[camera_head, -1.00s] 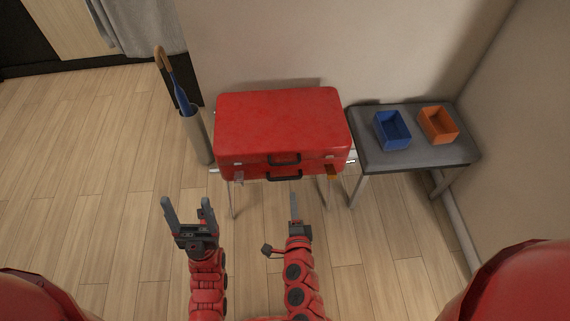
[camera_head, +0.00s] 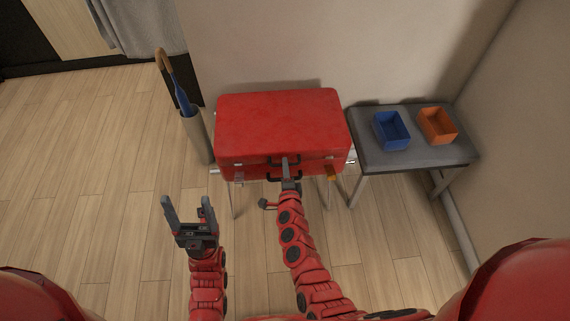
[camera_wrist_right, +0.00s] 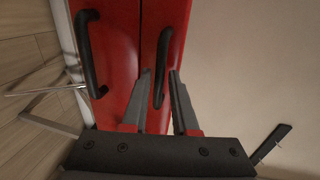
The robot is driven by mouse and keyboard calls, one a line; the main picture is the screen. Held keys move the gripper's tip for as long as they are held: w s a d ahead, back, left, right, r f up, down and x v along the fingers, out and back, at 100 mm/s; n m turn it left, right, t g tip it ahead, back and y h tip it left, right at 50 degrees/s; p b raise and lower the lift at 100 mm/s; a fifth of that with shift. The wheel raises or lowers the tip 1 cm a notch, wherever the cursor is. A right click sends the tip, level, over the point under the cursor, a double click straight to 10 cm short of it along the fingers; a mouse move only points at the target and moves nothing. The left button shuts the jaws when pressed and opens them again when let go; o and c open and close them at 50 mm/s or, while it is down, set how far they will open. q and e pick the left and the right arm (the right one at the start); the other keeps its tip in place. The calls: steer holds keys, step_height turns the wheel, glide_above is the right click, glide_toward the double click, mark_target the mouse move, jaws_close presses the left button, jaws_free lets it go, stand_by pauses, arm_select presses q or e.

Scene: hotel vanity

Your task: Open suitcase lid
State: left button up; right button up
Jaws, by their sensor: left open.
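The red suitcase (camera_head: 284,125) lies flat on a metal-legged stand against the wall, its lid shut. Two dark handles show on its front: the lid handle (camera_head: 275,162) and, below it, the base handle (camera_head: 272,178). My right gripper (camera_head: 285,162) is at the front middle, partly covering both handles. In the right wrist view, the fingers of my right gripper (camera_wrist_right: 161,75) are apart, with the lid handle (camera_wrist_right: 160,62) between their tips; I cannot tell if they touch it. The base handle (camera_wrist_right: 91,55) is left of them. My left gripper (camera_head: 187,208) is open and empty, in front of the suitcase.
A grey side table (camera_head: 430,155) to the right holds a blue box (camera_head: 391,131) and an orange box (camera_head: 437,126). An umbrella holder (camera_head: 197,138) with an umbrella stands left of the suitcase. The floor at the left is clear.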

steer(key=shift+x, duration=0.8)
jaws_close()
stand_by(1.0)
